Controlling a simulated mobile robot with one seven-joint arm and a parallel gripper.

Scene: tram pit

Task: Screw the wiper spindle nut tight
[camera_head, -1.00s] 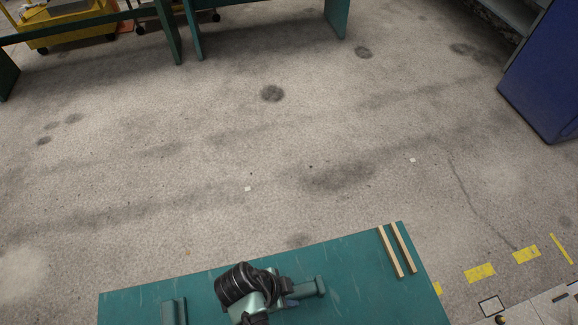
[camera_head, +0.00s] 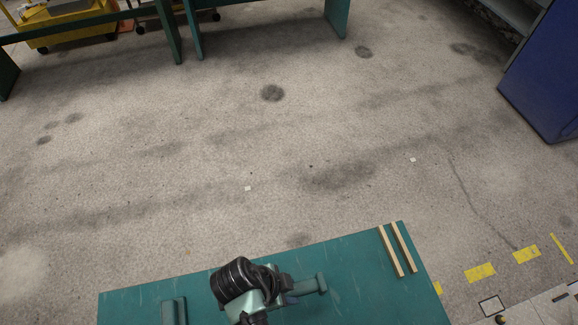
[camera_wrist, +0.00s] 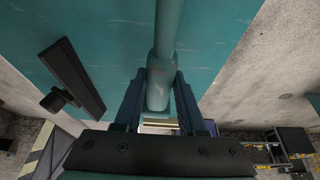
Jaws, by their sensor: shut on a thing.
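In the wrist view my gripper (camera_wrist: 159,82) has its two dark fingers on either side of a green-grey rounded spindle part (camera_wrist: 161,60). In the head view my black wrist covers most of the gripper. The thread is not visible.
A blue cabinet (camera_head: 545,75) stands far right. The floor behind is open.

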